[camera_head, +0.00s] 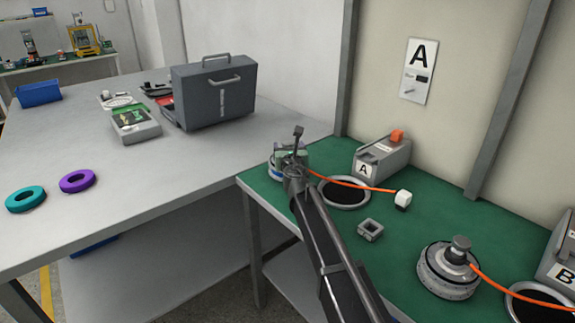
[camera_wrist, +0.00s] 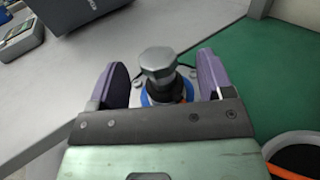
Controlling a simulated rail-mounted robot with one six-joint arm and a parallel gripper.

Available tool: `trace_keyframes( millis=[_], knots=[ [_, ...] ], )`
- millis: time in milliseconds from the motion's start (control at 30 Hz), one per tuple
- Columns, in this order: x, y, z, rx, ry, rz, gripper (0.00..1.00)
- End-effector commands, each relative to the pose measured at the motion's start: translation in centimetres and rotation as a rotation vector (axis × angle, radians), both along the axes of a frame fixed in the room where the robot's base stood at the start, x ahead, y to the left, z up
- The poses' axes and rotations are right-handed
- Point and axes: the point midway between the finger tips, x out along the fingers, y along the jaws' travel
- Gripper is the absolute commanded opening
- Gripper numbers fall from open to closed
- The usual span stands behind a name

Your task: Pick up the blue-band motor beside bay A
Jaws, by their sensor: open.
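The blue-band motor (camera_head: 273,174) sits on the green mat at the left of bay A (camera_head: 370,172), mostly hidden behind my gripper in the head view. In the wrist view its silver hex-topped shaft (camera_wrist: 158,62) stands up between the jaws, with part of the blue band (camera_wrist: 147,99) below. My gripper (camera_wrist: 162,75) is open over the motor, one purple-padded finger on each side of the shaft. Whether either finger touches the motor cannot be told. An orange cable (camera_head: 345,184) runs from it to a white plug (camera_head: 403,200).
A second motor (camera_head: 448,270) stands at the right near bay B (camera_head: 560,255). A black-centred ring (camera_head: 344,207) and a small grey block (camera_head: 370,230) lie by bay A. A dark case (camera_head: 214,100) and teal (camera_head: 26,198) and purple (camera_head: 77,181) rings rest on the grey table.

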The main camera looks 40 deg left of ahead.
Motion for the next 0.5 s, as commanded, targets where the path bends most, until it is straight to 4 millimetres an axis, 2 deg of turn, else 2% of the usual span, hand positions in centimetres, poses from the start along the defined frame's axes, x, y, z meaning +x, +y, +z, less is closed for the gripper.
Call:
trace_keyframes(
  millis=[33,167,400,500],
  knots=[
    [0.9,1.0,0.2,0.000,0.000,0.000,0.74],
    [2.5,2.8,0.2,0.001,0.001,0.000,0.74],
    [2.7,2.9,0.2,0.001,0.001,0.000,0.74],
    [2.7,2.9,0.2,0.001,0.001,0.000,0.58]
  ],
)
